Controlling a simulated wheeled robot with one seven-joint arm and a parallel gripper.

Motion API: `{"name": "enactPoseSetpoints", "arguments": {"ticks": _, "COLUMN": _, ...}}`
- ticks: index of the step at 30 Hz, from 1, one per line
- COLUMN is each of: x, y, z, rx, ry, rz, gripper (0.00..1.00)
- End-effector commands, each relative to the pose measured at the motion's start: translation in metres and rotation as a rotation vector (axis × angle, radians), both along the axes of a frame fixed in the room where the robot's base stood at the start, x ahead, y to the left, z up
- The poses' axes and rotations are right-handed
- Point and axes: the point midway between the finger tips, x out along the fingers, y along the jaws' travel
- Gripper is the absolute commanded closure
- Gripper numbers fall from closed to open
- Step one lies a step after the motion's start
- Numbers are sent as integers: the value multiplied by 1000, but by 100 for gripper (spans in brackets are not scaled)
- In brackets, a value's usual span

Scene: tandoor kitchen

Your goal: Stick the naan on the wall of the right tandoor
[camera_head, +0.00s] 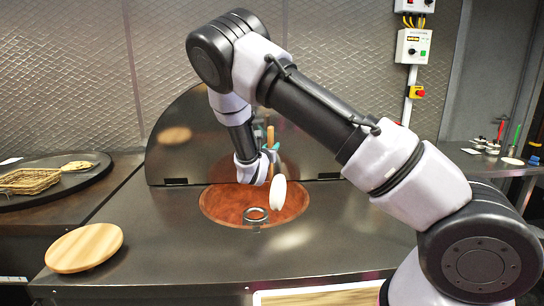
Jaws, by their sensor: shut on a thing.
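The tandoor (220,207) in the middle of the counter is open, with an orange-brown clay mouth. Its dark half-round lid (175,150) stands upright behind it. My gripper (271,172) points down over the mouth, seen from the side. It is shut on a pale, flat oval (278,192), which looks like the naan, seen nearly edge-on. The oval hangs upright within the outline of the mouth; I cannot tell whether it touches the wall. The fingertips are small and partly hidden.
A round wooden board (85,248) lies on the counter at front left. A control box (413,46) hangs at right.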

Motion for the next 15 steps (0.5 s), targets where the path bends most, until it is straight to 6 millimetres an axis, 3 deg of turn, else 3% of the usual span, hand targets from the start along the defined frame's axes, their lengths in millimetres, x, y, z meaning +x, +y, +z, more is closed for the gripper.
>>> {"name": "enactPoseSetpoints", "arguments": {"ticks": 15, "x": 0, "y": -1, "z": 62, "rx": 3, "ry": -4, "rz": -1, "gripper": 100}}
